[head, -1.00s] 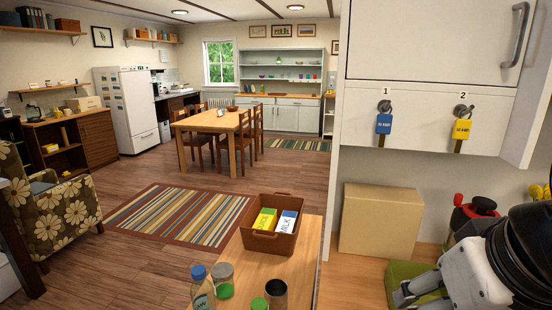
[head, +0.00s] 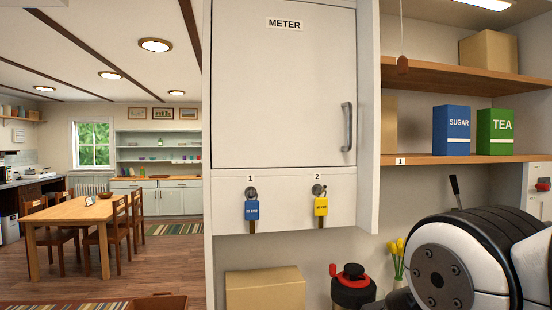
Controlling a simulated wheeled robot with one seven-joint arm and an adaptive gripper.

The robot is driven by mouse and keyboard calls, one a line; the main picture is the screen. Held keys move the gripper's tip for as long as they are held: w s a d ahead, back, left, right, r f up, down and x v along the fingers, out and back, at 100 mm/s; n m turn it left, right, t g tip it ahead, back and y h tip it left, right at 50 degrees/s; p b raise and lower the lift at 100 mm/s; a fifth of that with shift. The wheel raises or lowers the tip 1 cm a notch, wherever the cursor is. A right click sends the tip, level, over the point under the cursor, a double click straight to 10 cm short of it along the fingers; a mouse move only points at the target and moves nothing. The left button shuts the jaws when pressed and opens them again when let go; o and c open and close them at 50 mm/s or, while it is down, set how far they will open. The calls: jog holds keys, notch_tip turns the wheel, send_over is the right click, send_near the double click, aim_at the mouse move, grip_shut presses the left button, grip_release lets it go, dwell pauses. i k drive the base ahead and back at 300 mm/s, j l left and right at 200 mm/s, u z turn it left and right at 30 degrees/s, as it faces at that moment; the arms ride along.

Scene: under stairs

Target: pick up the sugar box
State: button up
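The sugar box (head: 451,130) is a blue upright carton labelled SUGAR. It stands on the lower wooden shelf (head: 430,159) at the right of the head view, left of a green tea box (head: 495,132). A narrow gap separates the two boxes. My arm shows large at the lower right, in front of and below the shelf. My gripper is not in view now.
A white meter cupboard (head: 283,85) juts out left of the shelves, with keys on blue and yellow tags below its door. A cardboard box (head: 265,289), a black and red canister (head: 352,288) and yellow flowers (head: 397,252) are below. Another box (head: 488,52) sits on the upper shelf.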

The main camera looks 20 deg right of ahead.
aim_at(451, 123)
jog(key=k+j+z, duration=0.1)
jog(key=z, duration=1.1)
jog(key=i+l+u, duration=0.2)
jog(key=l, duration=0.2)
jog(key=i, duration=0.05)
